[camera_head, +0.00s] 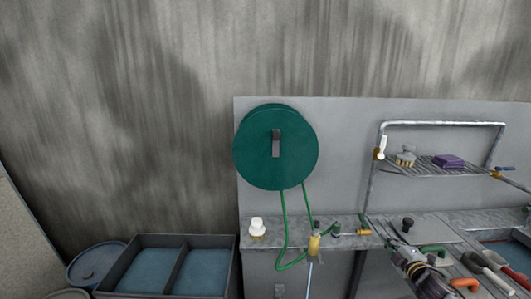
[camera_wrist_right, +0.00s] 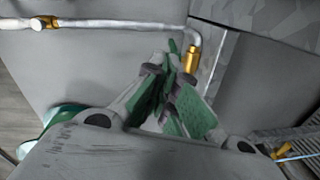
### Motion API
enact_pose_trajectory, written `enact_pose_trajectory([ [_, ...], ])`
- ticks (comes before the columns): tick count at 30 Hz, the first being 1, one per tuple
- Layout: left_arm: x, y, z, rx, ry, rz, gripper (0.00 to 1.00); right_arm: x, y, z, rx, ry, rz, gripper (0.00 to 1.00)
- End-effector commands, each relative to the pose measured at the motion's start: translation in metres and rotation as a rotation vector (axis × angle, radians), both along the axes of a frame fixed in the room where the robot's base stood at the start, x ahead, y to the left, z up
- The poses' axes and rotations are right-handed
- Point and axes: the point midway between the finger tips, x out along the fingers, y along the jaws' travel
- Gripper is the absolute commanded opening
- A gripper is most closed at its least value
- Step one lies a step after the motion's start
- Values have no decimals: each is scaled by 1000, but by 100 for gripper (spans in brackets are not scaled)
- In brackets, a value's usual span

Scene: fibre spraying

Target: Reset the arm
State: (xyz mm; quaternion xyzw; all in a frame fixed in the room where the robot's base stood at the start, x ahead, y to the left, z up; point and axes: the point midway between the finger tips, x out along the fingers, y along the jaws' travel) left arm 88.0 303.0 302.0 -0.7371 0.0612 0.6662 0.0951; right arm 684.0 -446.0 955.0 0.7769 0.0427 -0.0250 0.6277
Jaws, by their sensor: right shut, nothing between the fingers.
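My right gripper (camera_head: 386,230) reaches in from the lower right in the head view, over the counter's front edge. In the right wrist view its green-padded fingers (camera_wrist_right: 172,52) meet at the tips, with nothing held between them. A green hose reel (camera_head: 290,165) is mounted on the grey panel. Its green hose (camera_head: 284,232) hangs down in a loop to a yellow spray nozzle (camera_head: 314,244) at the counter edge, left of and apart from my right gripper. My left gripper is not in view.
A metal shelf (camera_head: 430,170) with a brush (camera_head: 405,157) and a purple sponge (camera_head: 447,161) is above the counter. Several hand tools lie at the lower right. A white knob-like item (camera_head: 257,227) stands left. A divided bin (camera_head: 175,240) and blue barrel (camera_head: 95,262) are at the lower left.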

Motion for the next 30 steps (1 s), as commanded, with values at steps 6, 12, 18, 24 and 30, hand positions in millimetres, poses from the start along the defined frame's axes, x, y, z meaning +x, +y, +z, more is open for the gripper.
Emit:
enact_pose_trajectory([
  [6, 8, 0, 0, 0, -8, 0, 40, -29, 36, -39, 159, 104, -96, 0],
  [12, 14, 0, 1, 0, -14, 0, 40, -63, 66, -71, 305, 219, -197, 0],
  [18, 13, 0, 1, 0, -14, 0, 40, -104, 96, -98, 444, 345, -300, 0],
  [24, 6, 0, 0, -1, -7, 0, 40, -151, 125, -119, 576, 478, -403, 0],
  [30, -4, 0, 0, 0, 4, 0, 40, -201, 153, -132, 697, 620, -507, 0],
])
